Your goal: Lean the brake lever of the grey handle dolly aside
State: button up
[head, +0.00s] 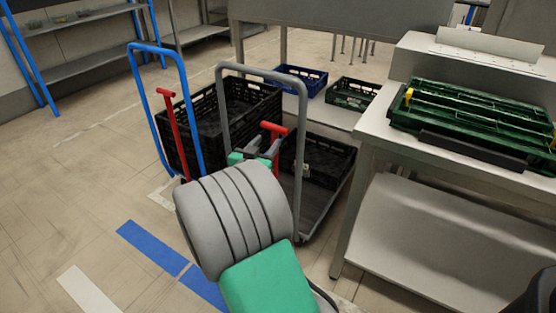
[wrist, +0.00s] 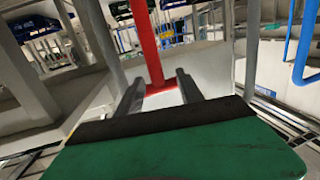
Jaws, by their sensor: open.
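The grey handle dolly (head: 301,170) stands in the middle of the head view, with its tall grey tube handle facing me. Its red brake lever (head: 274,130) has a T-shaped top and shows just past my gripper; its lower part is hidden behind my arm. My gripper (head: 262,155) is open and close to the lever. In the wrist view the lever's red stem (wrist: 147,45) and crossbar lie between and just beyond the two grey fingers of my gripper (wrist: 160,82). I cannot tell whether they touch.
A blue handle dolly (head: 203,120) with its own red lever (head: 172,130) and a black crate (head: 240,112) stands to the left. A steel table (head: 372,150) with green crates (head: 470,115) stands close on the right. Floor at the left is free.

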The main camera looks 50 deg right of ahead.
jog(key=shift+s+d+f+h, duration=0.15)
jog(key=shift+d+f+h, duration=0.15)
jog(key=shift+d, duration=0.3)
jog(key=b+x, duration=0.1)
jog(key=x, duration=0.6)
jog(key=shift+d+r, duration=0.1)
jog(key=shift+d, duration=0.1)
grip_shut()
dwell(0.6)
